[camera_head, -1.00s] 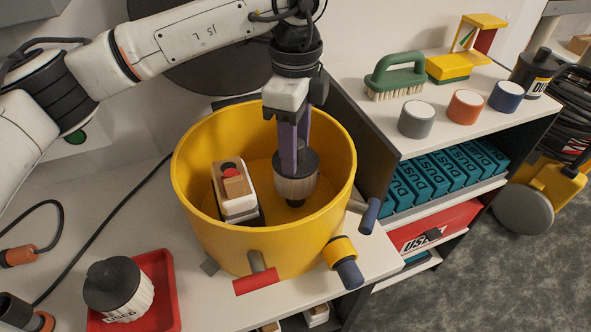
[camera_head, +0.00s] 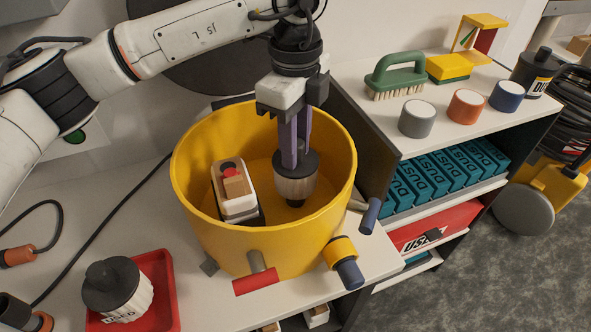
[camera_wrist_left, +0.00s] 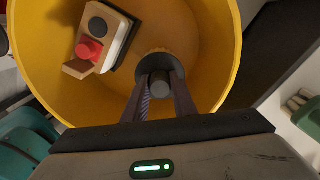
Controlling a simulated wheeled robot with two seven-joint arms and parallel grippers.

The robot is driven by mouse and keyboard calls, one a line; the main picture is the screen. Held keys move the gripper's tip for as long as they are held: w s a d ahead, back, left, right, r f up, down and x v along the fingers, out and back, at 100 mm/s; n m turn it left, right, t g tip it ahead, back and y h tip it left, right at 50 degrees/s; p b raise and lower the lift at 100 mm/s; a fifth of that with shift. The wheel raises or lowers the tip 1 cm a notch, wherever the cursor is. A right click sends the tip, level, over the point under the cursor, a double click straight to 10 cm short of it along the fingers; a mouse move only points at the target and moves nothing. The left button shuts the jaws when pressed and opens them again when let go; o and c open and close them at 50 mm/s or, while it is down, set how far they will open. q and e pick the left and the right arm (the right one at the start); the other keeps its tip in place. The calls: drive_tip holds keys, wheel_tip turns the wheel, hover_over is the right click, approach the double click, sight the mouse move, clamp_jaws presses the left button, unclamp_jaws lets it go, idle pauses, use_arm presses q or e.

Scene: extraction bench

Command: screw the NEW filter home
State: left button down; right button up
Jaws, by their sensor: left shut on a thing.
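My left gripper (camera_head: 294,153) points down into a large yellow drum (camera_head: 262,256). It is shut on the top knob of a filter (camera_head: 296,187), which has a dark cap and a pale pleated body. The filter stands upright inside the drum, right of its middle; its lower end and seat are partly hidden. In the left wrist view, the two fingers (camera_wrist_left: 157,97) grip the filter's dark round knob. A second filter (camera_head: 121,292), with a black cap and a "USED" label, stands in a red tray (camera_head: 166,285). My right gripper is out of view.
A white block with a red button (camera_head: 236,192) sits inside the drum, left of the filter. A dark panel (camera_head: 368,130) stands close on the right, beside a shelf with a green brush (camera_head: 394,77).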

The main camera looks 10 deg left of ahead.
use_arm(q)
drive_tip(key=m, duration=0.4)
drive_tip(key=shift+m, duration=0.4)
drive_tip(key=m, duration=0.4)
drive_tip(key=shift+m, duration=0.3)
drive_tip(key=m, duration=0.4)
drive_tip(key=shift+b, duration=0.35)
drive_tip(key=m, duration=0.3)
drive_tip(key=c, duration=1.4)
unclamp_jaws()
drive_tip(key=shift+c, duration=0.2)
